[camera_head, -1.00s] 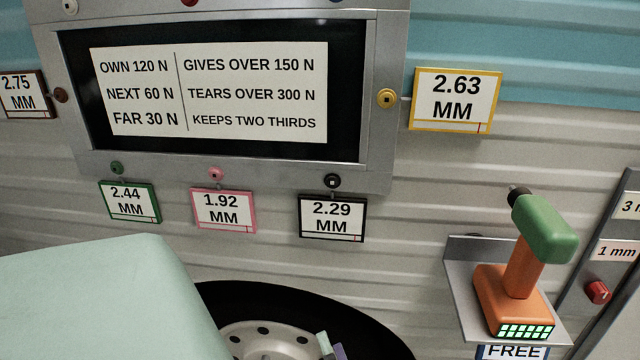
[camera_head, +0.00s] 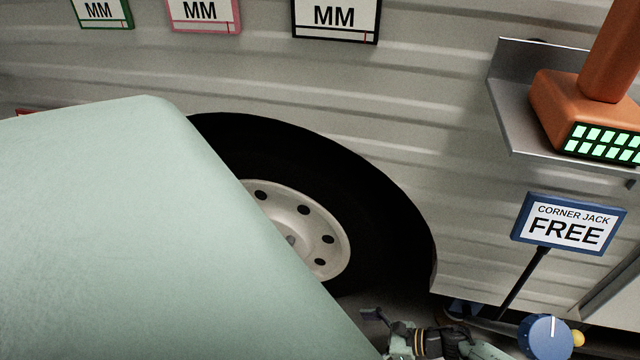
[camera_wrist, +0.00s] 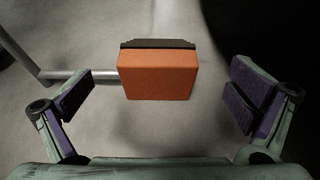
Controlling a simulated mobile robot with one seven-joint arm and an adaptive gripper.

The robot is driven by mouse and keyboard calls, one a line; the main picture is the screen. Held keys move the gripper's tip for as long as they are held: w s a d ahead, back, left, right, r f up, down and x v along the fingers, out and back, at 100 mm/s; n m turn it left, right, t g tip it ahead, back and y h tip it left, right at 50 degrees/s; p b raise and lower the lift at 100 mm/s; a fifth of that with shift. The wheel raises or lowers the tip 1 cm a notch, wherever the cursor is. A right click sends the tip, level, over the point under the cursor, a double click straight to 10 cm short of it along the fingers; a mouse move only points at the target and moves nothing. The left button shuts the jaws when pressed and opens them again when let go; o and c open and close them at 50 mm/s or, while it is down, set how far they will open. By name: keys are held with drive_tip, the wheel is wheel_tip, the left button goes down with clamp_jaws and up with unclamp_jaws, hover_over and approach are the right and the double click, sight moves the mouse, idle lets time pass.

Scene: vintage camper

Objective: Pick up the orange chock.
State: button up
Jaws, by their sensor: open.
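The orange chock (camera_wrist: 160,76) shows in the wrist view as an orange block with a dark ribbed strip along its far top edge. It rests on the grey floor, ahead of my gripper (camera_wrist: 163,95) and roughly centred between the fingers. My gripper is open, with purple pads on both sides and nothing between them; the pads do not appear to touch the chock. In the head view part of my gripper or wrist (camera_head: 425,340) shows at the bottom edge, and the chock is not visible there.
A grey pole (camera_wrist: 85,75) runs up to the chock's left side in the wrist view.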

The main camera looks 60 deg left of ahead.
drive_tip(key=x, duration=0.3)
drive_tip(key=shift+s+a+f, duration=0.1)
drive_tip(key=shift+s+a, duration=0.05)
drive_tip(key=shift+s, duration=0.05)
drive_tip(key=x, duration=0.2)
drive_tip(key=b+x, duration=0.1)
drive_tip(key=x, duration=0.1)
drive_tip(key=shift+s+f+b, duration=0.1)
drive_tip(key=shift+f+b, duration=0.2)
drive_tip(key=shift+f, duration=0.05)
drive_tip(key=shift+s+a+f, duration=0.15)
drive_tip(key=shift+s+a, duration=0.2)
drive_tip(key=shift+c, duration=0.4)
